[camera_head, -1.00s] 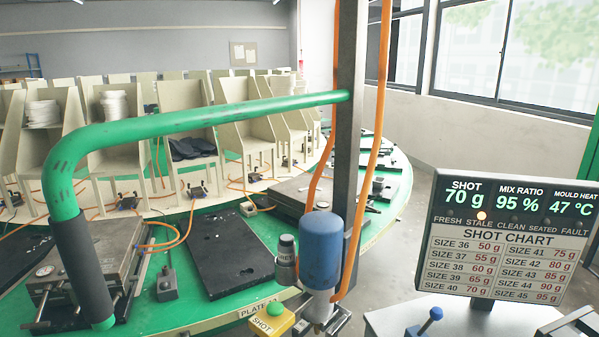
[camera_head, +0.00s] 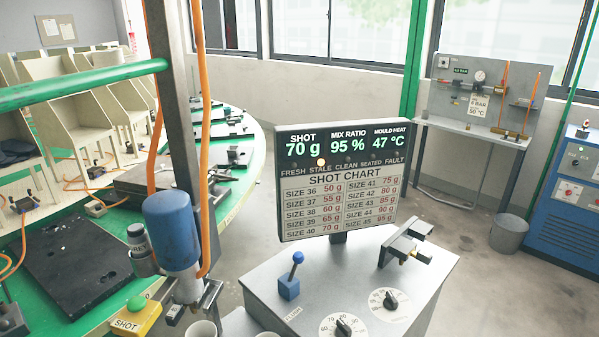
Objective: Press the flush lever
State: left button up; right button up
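A small lever with a blue ball on top and a blue block base (camera_head: 289,284) stands upright on the left part of the grey console top (camera_head: 340,268). A small label in front of it is too small to read surely. Behind it a display panel (camera_head: 338,178) shows shot 70 g, mix ratio 95 % and mould heat 47 °C. One lamp, by the word STALE, is lit. Neither of my grippers is in view.
A blue cylinder head (camera_head: 173,230) with orange hoses hangs left of the console, above a yellow SHOT button box (camera_head: 135,317). Two dials and a dark clamp-like fixture (camera_head: 405,241) share the console top. The green carousel (camera_head: 100,297) fills the left.

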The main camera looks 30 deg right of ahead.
aim_at(298, 257)
jog(key=k+j, duration=0.15)
jog(key=j, duration=0.25)
jog(key=k+j+z, duration=0.15)
jog(key=j, duration=0.2)
jog(key=k+j, duration=0.2)
jog(key=j, duration=0.2)
jog(key=z, duration=0.05)
